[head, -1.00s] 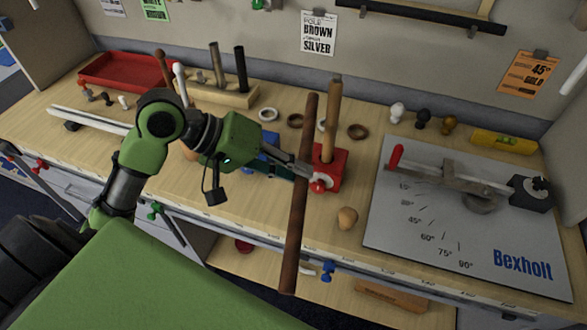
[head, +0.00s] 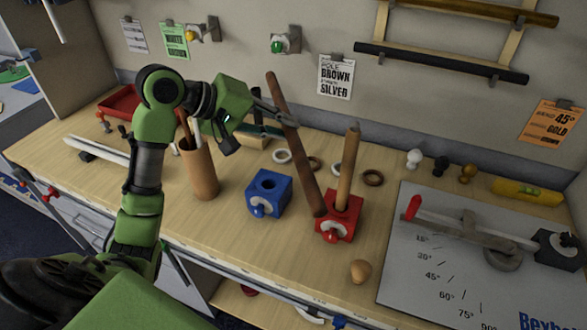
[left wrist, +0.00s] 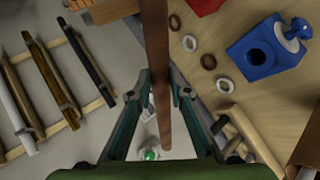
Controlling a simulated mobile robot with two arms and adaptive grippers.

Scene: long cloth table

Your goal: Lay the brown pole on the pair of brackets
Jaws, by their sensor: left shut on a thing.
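The brown pole (head: 295,143) is held off the table by my left gripper (head: 272,113), which is shut on it near its upper end. The pole is tilted, its top toward the wall. Its lower end overlaps the red block in the picture; I cannot tell if they touch. In the left wrist view the pole (left wrist: 158,60) passes between the fingers of my left gripper (left wrist: 161,88). Two wall brackets show at the back: a left one (head: 203,31) and a right one with a green knob (head: 283,43). Both look empty. My right gripper is not in view.
The red block (head: 340,222) holds an upright wooden pole (head: 348,170). A blue block (head: 269,193) and a brown cylinder holder (head: 199,172) stand left of it. A wall rack (head: 442,60) with poles is at the upper right. A grey angle board (head: 440,270) lies right.

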